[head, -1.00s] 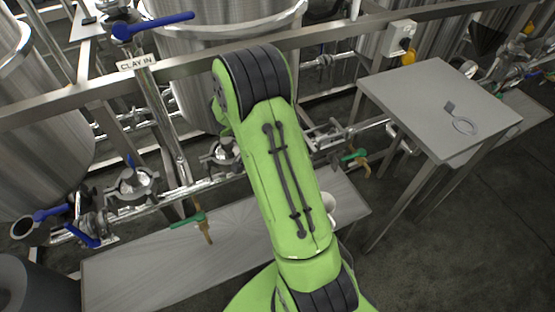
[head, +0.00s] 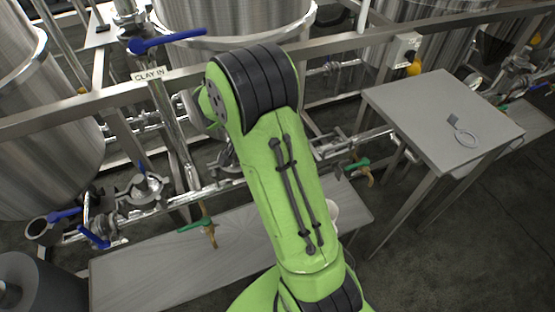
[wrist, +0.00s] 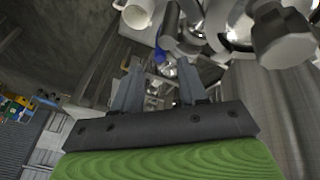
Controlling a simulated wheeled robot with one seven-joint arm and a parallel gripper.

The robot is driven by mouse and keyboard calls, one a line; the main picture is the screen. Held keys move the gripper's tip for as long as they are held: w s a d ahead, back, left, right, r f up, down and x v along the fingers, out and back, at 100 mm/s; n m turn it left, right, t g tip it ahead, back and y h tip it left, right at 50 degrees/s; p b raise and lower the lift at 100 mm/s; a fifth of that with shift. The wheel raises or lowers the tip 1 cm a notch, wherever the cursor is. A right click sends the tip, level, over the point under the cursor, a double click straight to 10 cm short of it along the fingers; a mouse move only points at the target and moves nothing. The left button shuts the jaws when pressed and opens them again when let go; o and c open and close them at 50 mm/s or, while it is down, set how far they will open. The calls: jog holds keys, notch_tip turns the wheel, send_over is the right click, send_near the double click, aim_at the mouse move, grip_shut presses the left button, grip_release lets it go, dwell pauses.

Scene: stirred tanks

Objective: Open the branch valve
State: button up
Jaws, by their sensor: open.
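Several valves show in the head view, and I cannot tell for certain which is the branch valve. A long blue lever (head: 166,41) sits on the pipe above the "CLAY IN" label (head: 151,74). Blue-handled valves (head: 93,237) are on the low pipework at the left. A green-handled valve (head: 196,225) hangs over the low bench, and another (head: 357,164) is right of my arm. My gripper (wrist: 156,78) shows in the wrist view with its two fingers apart and nothing between them. In the head view it is hidden behind my green arm. A small blue part (wrist: 159,54) shows beyond the fingers.
A steel frame rail (head: 100,101) runs in front of the tanks (head: 235,20). A low metal bench (head: 140,265) lies below the pipes. A grey table (head: 420,115) at the right bears a ring-shaped tag (head: 464,135). A white mug (wrist: 138,12) shows in the wrist view.

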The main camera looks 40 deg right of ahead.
jog(key=p+v, duration=0.1)
jog(key=v, duration=0.5)
jog(key=shift+r, duration=0.3)
jog(key=shift+a, duration=0.15)
